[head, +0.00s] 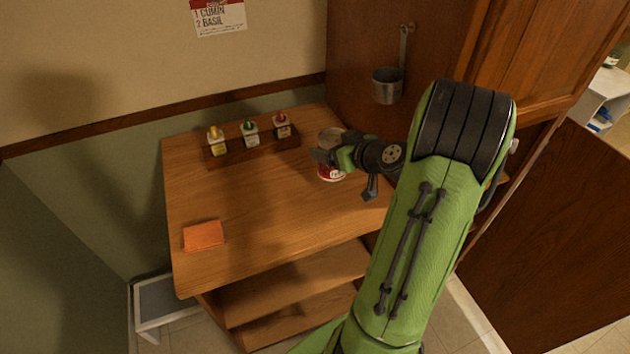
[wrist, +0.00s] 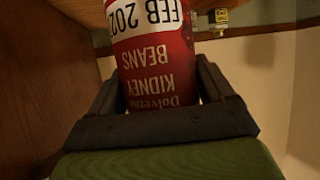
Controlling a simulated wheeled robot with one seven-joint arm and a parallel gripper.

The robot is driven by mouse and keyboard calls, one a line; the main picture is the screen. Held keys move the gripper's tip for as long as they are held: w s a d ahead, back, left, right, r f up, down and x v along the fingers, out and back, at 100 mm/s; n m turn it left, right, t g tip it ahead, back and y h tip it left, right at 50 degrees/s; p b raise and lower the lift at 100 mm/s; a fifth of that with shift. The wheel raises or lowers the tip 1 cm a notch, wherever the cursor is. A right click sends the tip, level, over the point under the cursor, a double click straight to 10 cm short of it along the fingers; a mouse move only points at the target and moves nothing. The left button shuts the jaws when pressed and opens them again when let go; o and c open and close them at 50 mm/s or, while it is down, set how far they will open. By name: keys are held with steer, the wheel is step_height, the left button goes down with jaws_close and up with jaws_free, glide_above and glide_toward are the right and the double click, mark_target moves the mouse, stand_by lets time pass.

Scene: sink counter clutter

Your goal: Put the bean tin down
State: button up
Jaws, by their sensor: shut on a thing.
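The bean tin (head: 331,173) is red with a white band and shows in the head view at the right part of the wooden counter (head: 260,215). In the wrist view the tin (wrist: 157,62) fills the middle, with "KIDNEY BEANS" and "FEB 202" appearing upside down. My gripper (head: 328,157) is shut on the tin, with one finger on each side of it in the wrist view. The gripper hides the tin's middle in the head view. I cannot tell whether the tin's base touches the counter.
A wooden rack (head: 252,149) with several small bottles stands at the back of the counter. An orange square (head: 204,235) lies at the front left. A metal cup (head: 388,86) hangs on the cabinet side at the right. The counter's middle is clear.

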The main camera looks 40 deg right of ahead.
steer(key=f, duration=0.3)
steer(key=f+b, duration=0.1)
steer(key=f, duration=0.5)
steer(key=shift+s+f, duration=0.3)
steer(key=shift+f+b, duration=0.2)
steer(key=shift+b, duration=0.25)
steer(key=o, duration=1.3)
steer(key=shift+r, duration=0.1)
